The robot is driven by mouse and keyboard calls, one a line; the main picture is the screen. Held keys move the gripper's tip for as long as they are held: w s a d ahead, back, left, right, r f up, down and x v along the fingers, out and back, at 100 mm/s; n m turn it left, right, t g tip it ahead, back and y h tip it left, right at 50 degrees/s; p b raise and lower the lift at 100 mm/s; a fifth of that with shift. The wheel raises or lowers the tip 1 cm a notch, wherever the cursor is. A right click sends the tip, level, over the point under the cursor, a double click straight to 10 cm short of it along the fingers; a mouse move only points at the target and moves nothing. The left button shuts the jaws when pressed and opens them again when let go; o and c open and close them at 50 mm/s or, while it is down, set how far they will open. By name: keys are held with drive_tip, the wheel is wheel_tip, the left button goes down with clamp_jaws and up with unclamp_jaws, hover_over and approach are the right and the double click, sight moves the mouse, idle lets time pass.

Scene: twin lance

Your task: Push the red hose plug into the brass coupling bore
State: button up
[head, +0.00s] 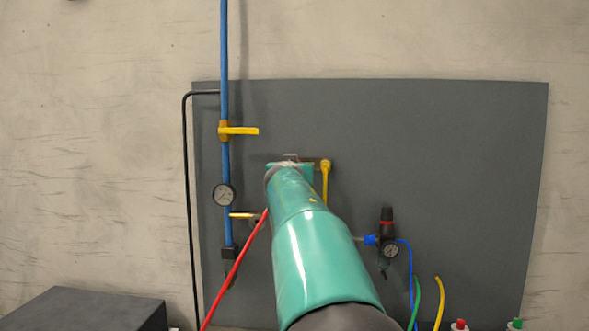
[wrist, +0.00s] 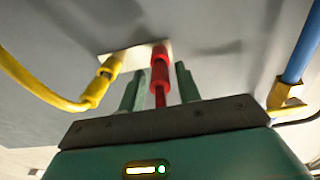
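The red hose plug (wrist: 160,75) stands at a pale plate (wrist: 136,57) in the wrist view. Its far end meets the plate, and I cannot tell how deep it sits. The brass coupling bore itself is hidden behind the plug. The fingers of my gripper (wrist: 160,86) stand on either side of the red plug, with a visible gap on each side, so it looks open around it. In the head view my arm hides the gripper and plug; the red hose (head: 235,270) runs down and left from behind my arm.
A yellow hose with its plug (wrist: 108,72) sits at the plate, left of the red plug. A blue pipe (head: 225,60) with a yellow valve lever (head: 240,131) and a gauge (head: 224,195) is left of my arm. A regulator (head: 387,240) is right. The grey panel's upper right is clear.

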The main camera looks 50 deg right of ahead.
clamp_jaws()
drive_tip(key=shift+s+a, duration=0.4)
drive_tip(key=shift+a, duration=0.15)
idle(0.5)
drive_tip(key=v, duration=0.5)
idle(0.9)
wheel_tip(320, 180, up, 7)
drive_tip(key=w+d, duration=0.2)
drive_tip(key=shift+d, duration=0.2)
idle(1.9)
